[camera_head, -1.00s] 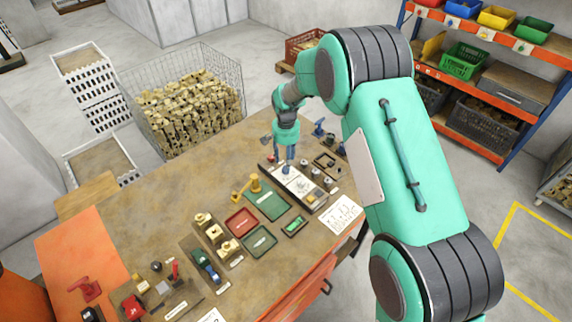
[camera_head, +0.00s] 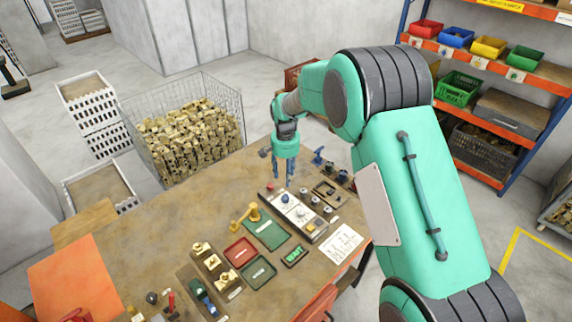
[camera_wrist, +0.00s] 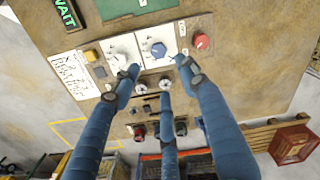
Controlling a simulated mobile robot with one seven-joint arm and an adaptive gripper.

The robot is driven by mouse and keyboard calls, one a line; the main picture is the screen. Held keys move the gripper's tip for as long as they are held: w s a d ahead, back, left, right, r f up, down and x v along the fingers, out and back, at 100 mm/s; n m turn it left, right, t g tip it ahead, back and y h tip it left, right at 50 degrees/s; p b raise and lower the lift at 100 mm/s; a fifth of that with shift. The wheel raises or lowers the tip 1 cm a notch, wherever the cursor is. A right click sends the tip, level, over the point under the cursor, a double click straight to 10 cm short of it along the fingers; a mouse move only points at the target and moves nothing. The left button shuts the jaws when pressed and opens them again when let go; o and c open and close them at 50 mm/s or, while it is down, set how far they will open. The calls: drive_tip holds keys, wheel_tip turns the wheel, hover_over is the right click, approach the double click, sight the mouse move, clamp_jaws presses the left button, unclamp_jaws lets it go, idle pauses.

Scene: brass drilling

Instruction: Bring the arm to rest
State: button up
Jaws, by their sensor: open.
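My gripper (camera_head: 286,172) is open and empty in the head view, pointing down above the far part of the workbench. It hangs over the white control panel (camera_head: 297,214), which has a blue knob and a red button. In the wrist view its blue fingers (camera_wrist: 160,80) are spread apart in front of the panel. The blue knob (camera_wrist: 158,49) shows between two fingertips, and I cannot tell the exact gap to it. The red button (camera_wrist: 201,41) is to the right of the fingers. My arm reaches in from the right in the head view.
The workbench (camera_head: 150,245) carries a red tray (camera_head: 240,251), green trays, brass parts (camera_head: 205,255) and a lit WAIT display (camera_head: 294,255). A wire bin of brass pieces (camera_head: 187,140) stands behind it. A shelf rack (camera_head: 490,110) is at the right.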

drive_tip(key=s+d+r+t+b, duration=0.1)
drive_tip(key=s+d+r, duration=0.4)
drive_tip(key=r, duration=0.3)
drive_tip(key=s+d+r+n+t+b, duration=0.1)
drive_tip(key=s+d+r, duration=0.3)
drive_tip(key=s+r, duration=0.25)
drive_tip(key=s+d+r+t+b, duration=0.1)
drive_tip(key=s+d+r, duration=0.4)
drive_tip(key=r, duration=0.3)
drive_tip(key=s+d+t+b, duration=0.1)
drive_tip(key=s+d, duration=0.2)
drive_tip(key=s, duration=0.6)
drive_tip(key=s+d+r+n+b, duration=0.1)
drive_tip(key=s+d, duration=0.2)
drive_tip(key=s, duration=0.7)
drive_tip(key=s+d+n+t+b, duration=0.1)
drive_tip(key=s+d, duration=0.2)
drive_tip(key=s, duration=0.6)
drive_tip(key=shift+s+d+r+t+b, duration=0.3)
drive_tip(key=shift+r, duration=0.05)
